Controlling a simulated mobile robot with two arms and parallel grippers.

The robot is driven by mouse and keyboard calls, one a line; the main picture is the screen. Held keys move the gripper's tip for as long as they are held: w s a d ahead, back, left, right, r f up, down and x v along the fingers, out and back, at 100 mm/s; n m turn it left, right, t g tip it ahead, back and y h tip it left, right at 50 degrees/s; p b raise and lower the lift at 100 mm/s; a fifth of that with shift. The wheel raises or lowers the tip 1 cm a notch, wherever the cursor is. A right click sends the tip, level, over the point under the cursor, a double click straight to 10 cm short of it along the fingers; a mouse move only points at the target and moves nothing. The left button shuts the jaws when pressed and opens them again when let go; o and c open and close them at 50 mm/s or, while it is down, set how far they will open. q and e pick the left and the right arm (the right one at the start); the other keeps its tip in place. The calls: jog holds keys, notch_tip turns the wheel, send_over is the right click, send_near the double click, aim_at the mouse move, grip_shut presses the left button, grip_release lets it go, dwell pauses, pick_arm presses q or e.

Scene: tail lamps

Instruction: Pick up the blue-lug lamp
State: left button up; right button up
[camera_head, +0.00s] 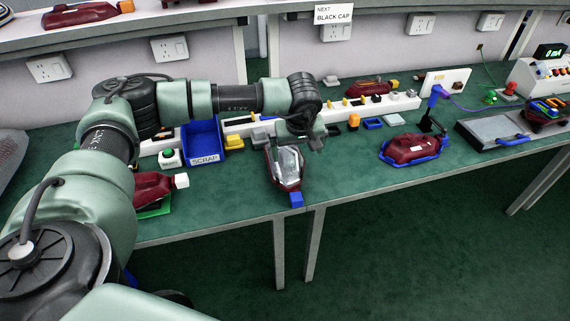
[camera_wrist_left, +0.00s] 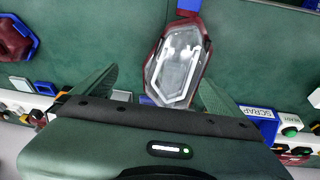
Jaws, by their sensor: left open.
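The blue-lug lamp (camera_head: 287,168) lies on the green bench near its front edge, clear lens up, dark red body around it. Its blue lug (camera_head: 297,199) points to the front edge. In the left wrist view the lamp (camera_wrist_left: 176,62) lies between and beyond the fingers, with the blue lug (camera_wrist_left: 188,7) at the top. My left gripper (camera_head: 297,143) is above the lamp's back end, open, with its fingers spread on either side; I cannot tell if they touch it. The gripper hides the back end. My right gripper is not in view.
A blue SCRAP bin (camera_head: 203,141) stands left of the lamp. A red lamp with a white cap (camera_head: 181,180) lies at left, partly behind my arm. A red lamp in a blue frame (camera_head: 410,149) lies to the right. The bench between has free room. A grey tray (camera_head: 490,130) is farther right.

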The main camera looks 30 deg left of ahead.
aim_at(287, 152)
pick_arm(q)
jog(key=a, duration=0.1)
jog(key=a+y, duration=0.1)
jog(key=a, duration=0.1)
jog(key=shift+w+a+r, duration=0.15)
jog(key=shift+r, duration=0.15)
jog(key=p+x, duration=0.1)
jog(key=x, duration=0.6)
jog(key=shift+w+a+p, duration=0.1)
jog(key=shift+w+p, duration=0.05)
jog(key=shift+p, duration=0.2)
jog(key=c, duration=1.1)
jog(key=shift+c, duration=1.3)
jog(key=shift+r, duration=0.1)
